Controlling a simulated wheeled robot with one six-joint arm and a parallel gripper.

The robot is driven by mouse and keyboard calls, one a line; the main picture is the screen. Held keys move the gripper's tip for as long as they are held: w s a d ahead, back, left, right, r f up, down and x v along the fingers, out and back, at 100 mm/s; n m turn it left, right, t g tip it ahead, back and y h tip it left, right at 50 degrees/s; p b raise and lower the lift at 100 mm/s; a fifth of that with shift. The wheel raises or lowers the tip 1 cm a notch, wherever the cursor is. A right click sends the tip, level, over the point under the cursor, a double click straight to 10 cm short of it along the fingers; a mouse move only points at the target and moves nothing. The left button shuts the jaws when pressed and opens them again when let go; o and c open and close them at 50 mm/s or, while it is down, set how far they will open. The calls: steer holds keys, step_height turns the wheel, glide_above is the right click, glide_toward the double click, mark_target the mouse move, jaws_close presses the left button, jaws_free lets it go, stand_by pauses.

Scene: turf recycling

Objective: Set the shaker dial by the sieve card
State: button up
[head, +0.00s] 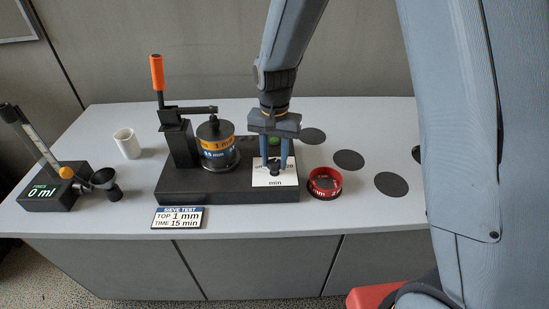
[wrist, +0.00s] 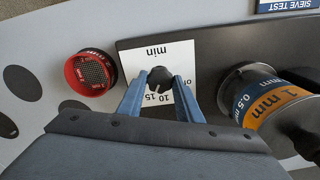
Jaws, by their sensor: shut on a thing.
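The sieve card (head: 178,218) lies at the table's front and reads "SIEVE TEST, TOP 1 mm, TIME 15 min". The shaker (head: 190,184) has a black base with a white dial plate (head: 275,182) marked "min". My gripper (head: 276,168) points down over this plate, shut on the black dial knob (wrist: 160,82). A sieve stack (head: 217,148) with an orange "1 mm" band over a blue band stands on the shaker.
A red sieve (head: 325,182) sits right of the shaker, near several dark discs (head: 391,184). A white cup (head: 127,143) and a device reading "0 ml" (head: 42,192) stand at left.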

mark_target(275, 162)
steer(key=o, duration=1)
steer(key=shift+o, duration=0.2)
steer(key=shift+r+b, duration=0.85)
steer(key=shift+r, duration=3.1)
steer(key=s+d+f+n+t, duration=0.1)
steer(key=s+d+f+n, duration=0.1)
steer(key=s+d, duration=1.3)
steer(key=shift+f+n, duration=0.35)
steer(key=shift+n, duration=0.55)
